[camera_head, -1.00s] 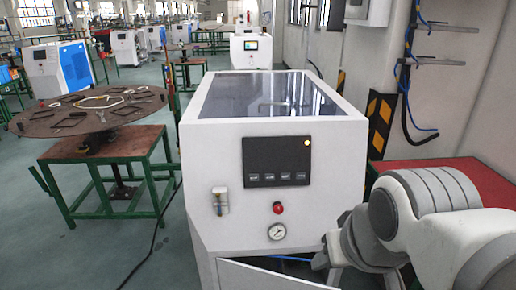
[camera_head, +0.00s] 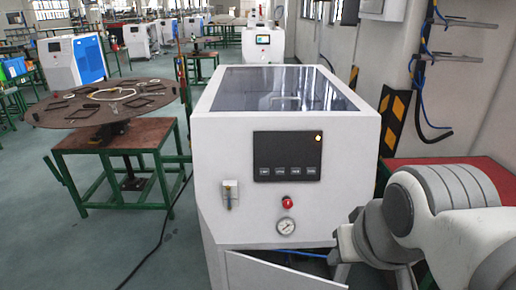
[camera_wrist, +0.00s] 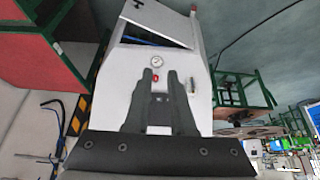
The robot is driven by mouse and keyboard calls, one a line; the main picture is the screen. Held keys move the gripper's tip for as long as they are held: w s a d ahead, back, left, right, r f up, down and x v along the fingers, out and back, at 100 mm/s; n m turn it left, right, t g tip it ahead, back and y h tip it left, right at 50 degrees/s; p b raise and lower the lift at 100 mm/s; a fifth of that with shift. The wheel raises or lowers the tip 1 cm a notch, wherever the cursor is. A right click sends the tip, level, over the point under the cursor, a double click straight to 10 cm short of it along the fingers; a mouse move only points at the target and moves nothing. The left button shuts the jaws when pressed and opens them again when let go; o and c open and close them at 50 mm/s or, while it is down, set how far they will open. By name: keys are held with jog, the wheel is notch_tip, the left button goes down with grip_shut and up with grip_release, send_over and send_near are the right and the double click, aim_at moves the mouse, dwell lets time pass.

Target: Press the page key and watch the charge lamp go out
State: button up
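The white gas generator (camera_head: 215,165) stands in front of me. Its dark control panel (camera_head: 287,150) has a row of several small keys (camera_head: 288,171) whose labels are too small to read, so I cannot tell the page key. My gripper (camera_wrist: 160,74) shows only in the wrist view, where the generator is upside down. Its two dark fingers are apart with nothing between them. Part of the panel (camera_wrist: 159,97) shows in the gap, beyond the fingers; the fingers hide the rest.
Below the panel are a red button (camera_head: 289,202), a gauge (camera_head: 285,227) and a small fitting (camera_head: 231,195). The lower door (camera_head: 275,272) is ajar. A round brown table (camera_head: 100,112) stands left; a red-topped bench (camera_head: 455,163) is right. A cable lies on the floor.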

grip_shut()
dwell(1.4)
